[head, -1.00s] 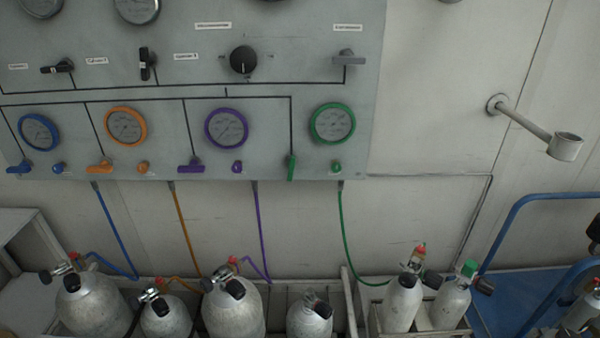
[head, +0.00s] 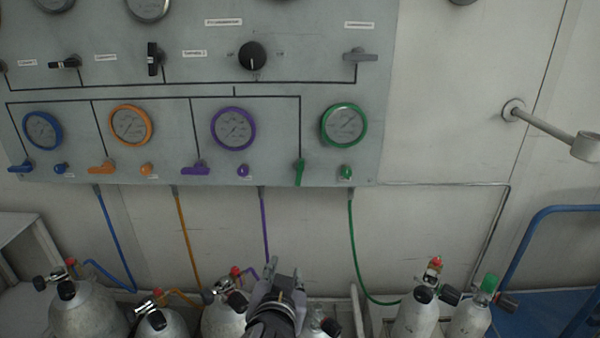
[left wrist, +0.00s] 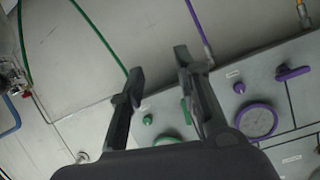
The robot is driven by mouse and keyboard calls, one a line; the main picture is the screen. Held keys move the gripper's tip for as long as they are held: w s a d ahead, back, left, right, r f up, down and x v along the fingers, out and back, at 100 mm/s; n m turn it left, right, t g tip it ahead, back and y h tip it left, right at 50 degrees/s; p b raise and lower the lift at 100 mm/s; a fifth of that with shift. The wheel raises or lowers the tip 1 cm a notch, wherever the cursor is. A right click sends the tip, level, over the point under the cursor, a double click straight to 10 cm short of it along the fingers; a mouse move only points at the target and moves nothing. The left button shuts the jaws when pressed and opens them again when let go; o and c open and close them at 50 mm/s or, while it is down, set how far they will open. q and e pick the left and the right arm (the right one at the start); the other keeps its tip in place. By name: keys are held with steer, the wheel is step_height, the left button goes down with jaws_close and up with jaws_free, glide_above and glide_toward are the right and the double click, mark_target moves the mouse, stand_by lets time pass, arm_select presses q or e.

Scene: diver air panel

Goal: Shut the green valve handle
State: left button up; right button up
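The green valve handle (head: 299,172) is at the lower edge of the grey panel, left of the green knob (head: 346,172). It points up and down, while the blue, orange and purple handles lie sideways. My left gripper (head: 285,270) is below it in the head view, apart from it, in front of the cylinders. In the left wrist view the fingers (left wrist: 162,72) are spread with nothing between them. The green handle (left wrist: 187,111) shows there beside the right finger, partly hidden by it. My right gripper is not in view.
A purple handle (head: 196,170) sits left of the green one, and a green gauge (head: 344,126) is above right. A green hose (head: 352,240) and a purple hose (head: 264,225) hang below the panel. Gas cylinders (head: 417,315) stand along the bottom.

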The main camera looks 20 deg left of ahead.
mark_target(300, 172)
arm_select(q)
steer(key=w+d+r+n+t+y, duration=0.1)
steer(key=w+r+t, duration=0.1)
steer(key=r, duration=0.4)
steer(key=w+d+r+t+y, duration=0.1)
steer(key=r+t, duration=0.1)
steer(key=r, duration=0.4)
steer(key=p+x, duration=0.3)
steer(key=x, duration=1.4)
steer(key=shift+w, duration=0.2)
steer(key=shift+c, duration=0.2)
jaws_close()
